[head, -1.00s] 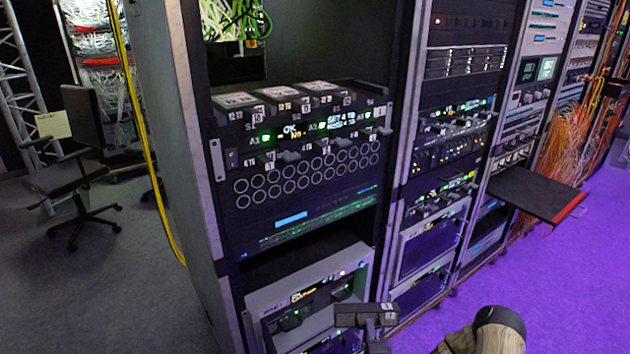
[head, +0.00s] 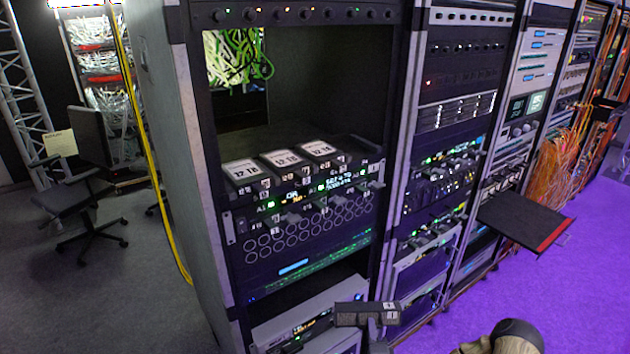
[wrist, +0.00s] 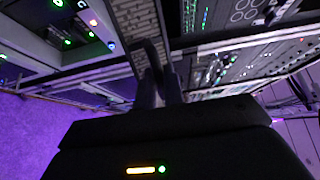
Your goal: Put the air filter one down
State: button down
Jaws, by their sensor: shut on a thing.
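Air filter one (head: 358,314) is a dark, flat block with small white labels at its right end. It shows at the lower middle of the head view, in front of the rack's lower part. In the wrist view the filter (wrist: 134,30) is a grey, ribbed panel rising from between the fingers. My gripper (wrist: 160,85) is shut on its near edge and holds it in the air. The fingers are mostly hidden behind the filter in the head view.
The near rack has an open bay (head: 310,95) above three labelled drive units (head: 283,160). A black shelf with a red edge (head: 525,222) juts out at the right. An office chair (head: 88,185) stands at the left. The purple floor (head: 560,290) at the right is clear.

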jog(key=shift+r, duration=0.2)
jog(key=s+f, duration=0.4)
jog(key=f, duration=0.1)
jog(key=shift+s+f, duration=0.2)
jog(key=shift+f, duration=0.05)
jog(key=shift+d, duration=0.15)
